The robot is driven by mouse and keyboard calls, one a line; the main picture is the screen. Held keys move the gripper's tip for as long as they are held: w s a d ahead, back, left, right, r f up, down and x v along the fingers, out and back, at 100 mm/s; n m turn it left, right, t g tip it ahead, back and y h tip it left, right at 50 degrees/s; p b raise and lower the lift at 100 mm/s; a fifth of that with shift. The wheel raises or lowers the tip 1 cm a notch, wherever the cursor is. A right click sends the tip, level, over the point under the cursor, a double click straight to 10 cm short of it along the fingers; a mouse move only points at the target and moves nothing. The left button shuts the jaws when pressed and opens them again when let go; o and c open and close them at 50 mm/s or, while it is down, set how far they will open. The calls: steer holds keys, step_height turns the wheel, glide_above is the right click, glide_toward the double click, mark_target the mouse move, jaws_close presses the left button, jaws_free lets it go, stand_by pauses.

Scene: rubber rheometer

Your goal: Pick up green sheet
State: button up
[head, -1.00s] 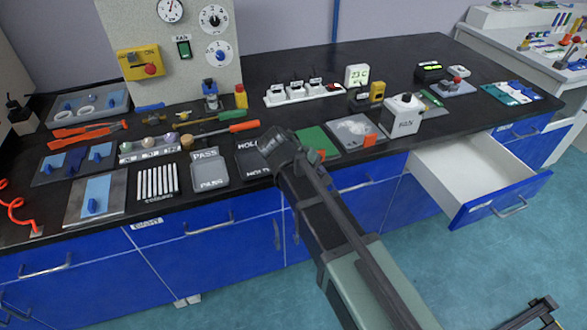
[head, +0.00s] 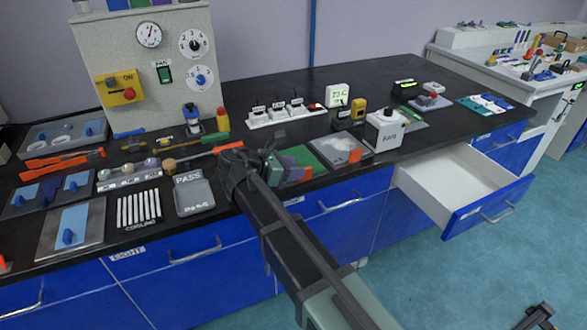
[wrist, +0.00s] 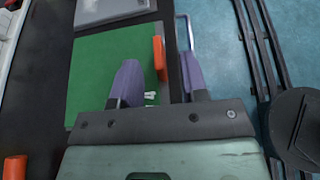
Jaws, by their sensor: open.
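The green sheet (head: 307,157) lies flat near the front edge of the black bench, with an orange tab (head: 306,172) on its front side. In the wrist view the green sheet (wrist: 95,75) fills the left of the middle, and its orange tab (wrist: 159,58) stands at its right edge. My gripper (head: 293,168) is at the sheet's front left corner in the head view. In the wrist view the purple fingers of my gripper (wrist: 160,68) are apart, one over the sheet and one beyond its edge, with the tab between and ahead of them. Contact cannot be told.
A grey sheet (head: 337,150) with an orange tab lies just right of the green one. A white fan box (head: 384,132) stands beyond it. An open drawer (head: 466,190) juts out at the right. The PASS tray (head: 193,195) lies left of my arm.

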steer(key=shift+w+d+f+b, duration=0.2)
steer(key=shift+d+f+b, duration=0.05)
steer(key=shift+f+b, duration=0.05)
steer(key=b+x, duration=0.1)
steer(key=x, duration=0.3)
steer(key=shift+w+f+b, duration=0.1)
steer(key=shift+w+b, duration=0.05)
steer(key=shift+b, duration=0.2)
jaws_close()
